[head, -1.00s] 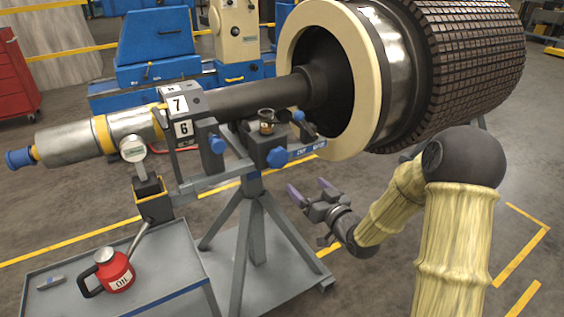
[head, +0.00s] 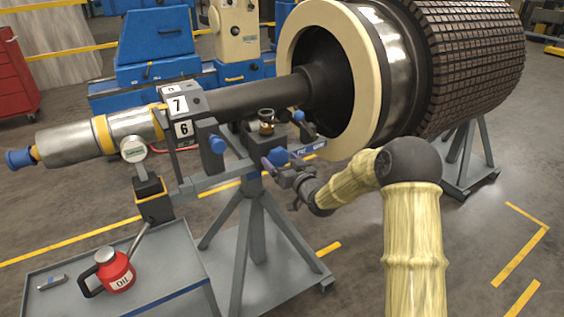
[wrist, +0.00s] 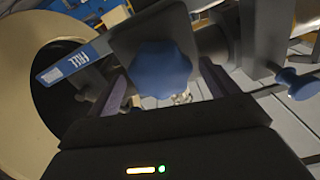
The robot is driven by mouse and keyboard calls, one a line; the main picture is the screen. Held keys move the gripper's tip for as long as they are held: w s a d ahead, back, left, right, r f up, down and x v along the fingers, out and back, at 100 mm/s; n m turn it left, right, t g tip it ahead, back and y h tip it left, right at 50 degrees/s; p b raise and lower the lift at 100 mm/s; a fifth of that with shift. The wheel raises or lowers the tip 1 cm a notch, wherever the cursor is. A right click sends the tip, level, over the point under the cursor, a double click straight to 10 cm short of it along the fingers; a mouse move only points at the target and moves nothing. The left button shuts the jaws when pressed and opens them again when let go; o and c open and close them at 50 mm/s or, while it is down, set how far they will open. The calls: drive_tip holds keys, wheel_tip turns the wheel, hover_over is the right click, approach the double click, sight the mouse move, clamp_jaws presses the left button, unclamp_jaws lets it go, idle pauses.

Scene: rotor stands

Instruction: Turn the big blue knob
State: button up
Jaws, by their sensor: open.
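The big blue knob (head: 277,157) is lobed and sits on the front of a dark block below the shaft. In the wrist view the knob (wrist: 160,68) fills the middle, in front of a dark square plate. My gripper (head: 284,166) is right at the knob in the head view, its purple fingers open. In the wrist view the gripper (wrist: 163,76) has one finger on each side of the knob, with gaps showing; I see no contact. The fingers partly cover the knob's surroundings in the head view.
A blue lever marked FILL (wrist: 75,62) sticks out beside the knob. Smaller blue knobs (head: 217,144) (head: 299,116) are nearby, with a small oil cup (head: 266,121) above. The large rotor (head: 465,60) stands behind. A cart (head: 170,270) with a red oil can (head: 115,271) is at lower left.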

drive_tip(key=c, duration=1)
drive_tip(key=shift+f+n+b, duration=0.15)
drive_tip(key=shift+n+b, duration=0.15)
drive_tip(key=shift+b, duration=0.15)
drive_tip(key=shift+n+b, duration=0.5)
drive_tip(key=shift+b, duration=0.15)
drive_tip(key=n+b, duration=0.4)
drive_tip(key=shift+f, duration=0.15)
drive_tip(key=n+b, duration=0.3)
drive_tip(key=shift+b, duration=0.3)
drive_tip(key=shift+r, duration=0.2)
